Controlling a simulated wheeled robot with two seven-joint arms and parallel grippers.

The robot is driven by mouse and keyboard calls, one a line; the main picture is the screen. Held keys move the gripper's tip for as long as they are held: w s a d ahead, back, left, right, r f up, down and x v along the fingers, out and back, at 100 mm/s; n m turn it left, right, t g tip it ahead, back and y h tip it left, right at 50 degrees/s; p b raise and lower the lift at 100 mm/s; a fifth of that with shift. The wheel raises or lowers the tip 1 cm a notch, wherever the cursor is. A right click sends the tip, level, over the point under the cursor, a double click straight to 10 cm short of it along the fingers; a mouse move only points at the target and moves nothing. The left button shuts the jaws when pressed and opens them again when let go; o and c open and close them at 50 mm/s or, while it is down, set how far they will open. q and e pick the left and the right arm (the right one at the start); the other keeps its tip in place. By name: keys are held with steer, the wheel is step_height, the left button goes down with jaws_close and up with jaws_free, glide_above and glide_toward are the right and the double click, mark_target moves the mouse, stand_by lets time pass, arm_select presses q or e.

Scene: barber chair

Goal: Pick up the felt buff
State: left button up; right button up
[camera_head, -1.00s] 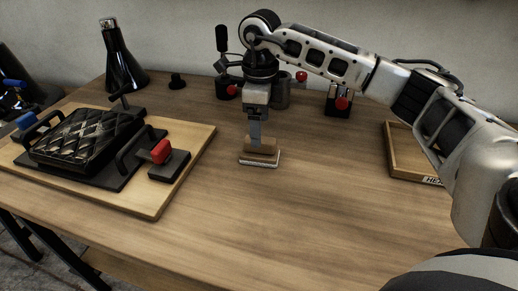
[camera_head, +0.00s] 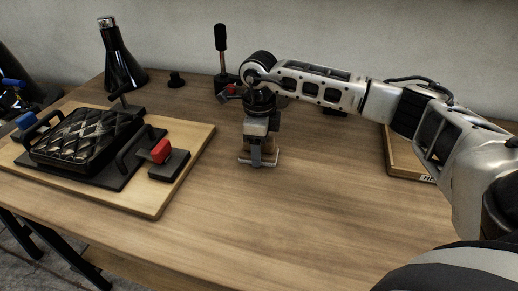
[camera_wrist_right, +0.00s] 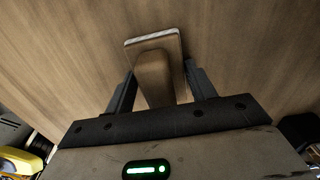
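The felt buff (camera_head: 243,159) is a small block with a brown wooden handle and a pale base, flat on the wooden table. My right gripper (camera_head: 258,157) points down over it and hides much of it in the head view. In the right wrist view the buff (camera_wrist_right: 155,75) lies between the two dark fingers of the right gripper (camera_wrist_right: 160,85). The fingers are apart, one on each side of the handle, with gaps visible. My left gripper is in neither view.
A wooden board (camera_head: 150,205) on the left carries a black quilted press (camera_head: 85,137) and a red-knobbed tool (camera_head: 161,152). A dark flask (camera_head: 121,65) and a black-handled lever (camera_head: 221,50) stand behind. A wooden tray (camera_head: 400,155) is at right. The front table is clear.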

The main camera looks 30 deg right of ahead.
steer(key=c, duration=0.4)
steer(key=shift+r, duration=0.15)
steer(key=shift+r, duration=0.6)
steer(key=s+a+r, duration=0.2)
steer(key=a+r, duration=0.1)
steer(key=r, duration=0.1)
steer(key=s+a+r+b, duration=0.1)
steer(key=s+a+r, duration=0.2)
steer(key=a, duration=0.1)
steer(key=s+a+r, duration=0.3)
steer(key=a+r, duration=0.1)
steer(key=shift+s+a+r+b, duration=0.2)
steer(key=shift+r+b, duration=0.1)
steer(key=shift+b, duration=0.1)
